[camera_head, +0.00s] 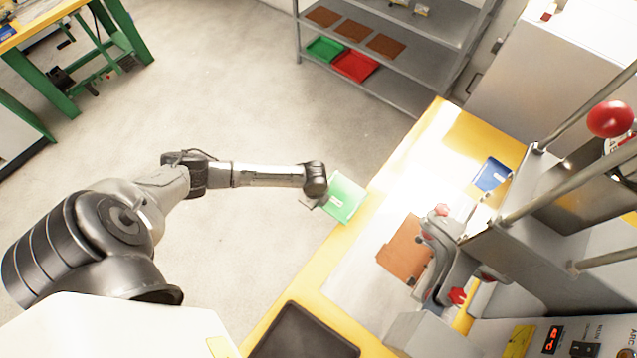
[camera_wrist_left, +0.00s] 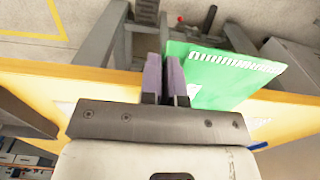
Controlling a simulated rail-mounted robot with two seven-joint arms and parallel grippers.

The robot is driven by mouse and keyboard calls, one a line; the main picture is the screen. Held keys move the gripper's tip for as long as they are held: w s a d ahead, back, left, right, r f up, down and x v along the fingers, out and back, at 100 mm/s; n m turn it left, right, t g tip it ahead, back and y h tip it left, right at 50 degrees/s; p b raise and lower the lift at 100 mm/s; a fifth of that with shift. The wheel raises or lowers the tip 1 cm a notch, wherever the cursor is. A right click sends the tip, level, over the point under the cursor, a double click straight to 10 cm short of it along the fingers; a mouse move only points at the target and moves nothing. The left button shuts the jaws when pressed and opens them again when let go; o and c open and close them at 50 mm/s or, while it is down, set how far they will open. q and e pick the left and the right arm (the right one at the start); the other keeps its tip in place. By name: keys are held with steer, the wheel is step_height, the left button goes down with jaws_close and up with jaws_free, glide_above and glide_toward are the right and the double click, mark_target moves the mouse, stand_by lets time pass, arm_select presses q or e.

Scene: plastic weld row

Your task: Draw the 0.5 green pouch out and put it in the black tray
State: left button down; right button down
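The green pouch (camera_head: 346,196), a flat bright green piece with a small white label, is at the left edge of the yellow bench, part of it out over the floor. It also shows in the left wrist view (camera_wrist_left: 225,75), just right of and partly behind the fingers. My left gripper (camera_head: 318,202) is at the pouch's left edge. Its fingers (camera_wrist_left: 166,78) are close together; I cannot tell whether the pouch edge is between them. The black tray (camera_head: 300,335) is at the bottom of the head view, cut off by the frame. My right gripper is out of view.
A brown pouch (camera_head: 403,250) lies on the bench beside a metal machine arm with red knobs (camera_head: 457,296). A blue pouch (camera_head: 491,174) lies farther back. A shelf (camera_head: 390,95) holds brown, green and red pieces. The bench strip between pouch and tray looks clear.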

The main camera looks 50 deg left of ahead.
arm_select(q)
steer(key=s+a+b, duration=0.2)
steer(key=s+a, duration=0.1)
steer(key=a, duration=0.9)
stand_by(1.0)
